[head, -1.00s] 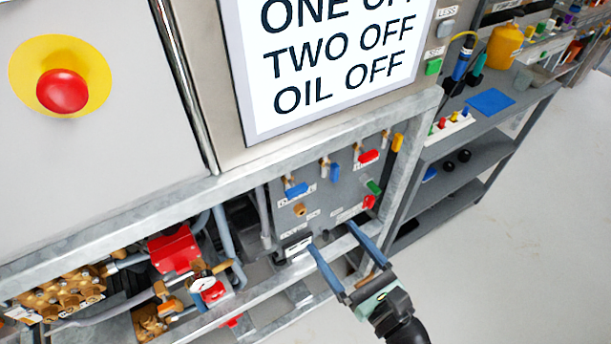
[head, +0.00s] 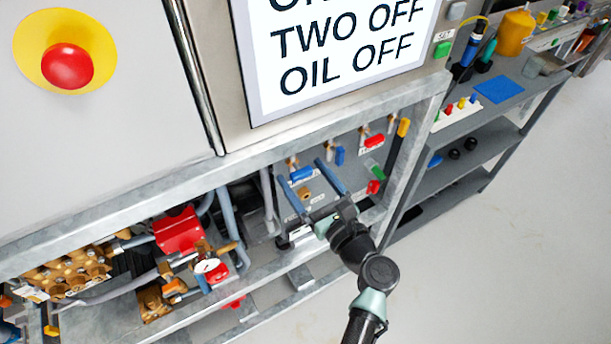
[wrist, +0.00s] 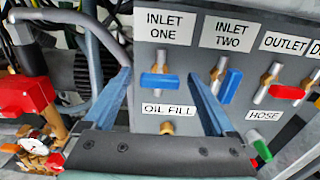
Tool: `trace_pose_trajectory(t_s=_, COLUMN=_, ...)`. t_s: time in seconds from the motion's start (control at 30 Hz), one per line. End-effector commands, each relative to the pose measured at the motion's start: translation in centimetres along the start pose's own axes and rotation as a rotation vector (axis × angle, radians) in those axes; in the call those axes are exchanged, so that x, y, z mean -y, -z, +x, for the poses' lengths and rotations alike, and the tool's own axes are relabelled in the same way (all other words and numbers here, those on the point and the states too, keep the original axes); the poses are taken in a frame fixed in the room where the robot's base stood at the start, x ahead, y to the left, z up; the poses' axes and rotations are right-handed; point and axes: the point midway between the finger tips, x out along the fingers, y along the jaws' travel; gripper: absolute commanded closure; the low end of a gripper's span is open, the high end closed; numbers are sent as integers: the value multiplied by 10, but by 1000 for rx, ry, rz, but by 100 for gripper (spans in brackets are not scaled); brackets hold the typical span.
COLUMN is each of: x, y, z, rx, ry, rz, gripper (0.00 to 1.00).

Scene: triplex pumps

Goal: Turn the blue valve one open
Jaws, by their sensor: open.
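The blue valve one (wrist: 160,82) is under the label INLET ONE on the grey panel, and its handle lies horizontal across a brass stem. It also shows in the head view (head: 302,174). My gripper (wrist: 159,75) is open and empty, with one blue finger to each side of that handle in the wrist view. I cannot tell how far the fingertips are from the panel. A second blue handle (wrist: 231,86), under INLET TWO, stands near vertical just right of my right finger.
A red handle (wrist: 287,92) under OUTLET and a green handle (wrist: 260,147) by HOSE are to the right. A brass fitting (wrist: 167,127) sits below OIL FILL. The metal frame (head: 200,185) surrounds the panel, and a red pump part (head: 180,231) is at left.

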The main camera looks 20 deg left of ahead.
Motion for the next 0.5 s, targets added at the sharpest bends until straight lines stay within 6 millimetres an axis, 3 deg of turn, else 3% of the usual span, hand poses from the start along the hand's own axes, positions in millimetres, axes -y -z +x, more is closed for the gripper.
trace_pose_trajectory(t_s=0.1, x=0, y=0, z=0, rx=0, ry=0, rz=0, gripper=10)
trace_pose_trajectory(t_s=0.5, x=0, y=0, z=0, rx=0, ry=0, rz=0, gripper=82)
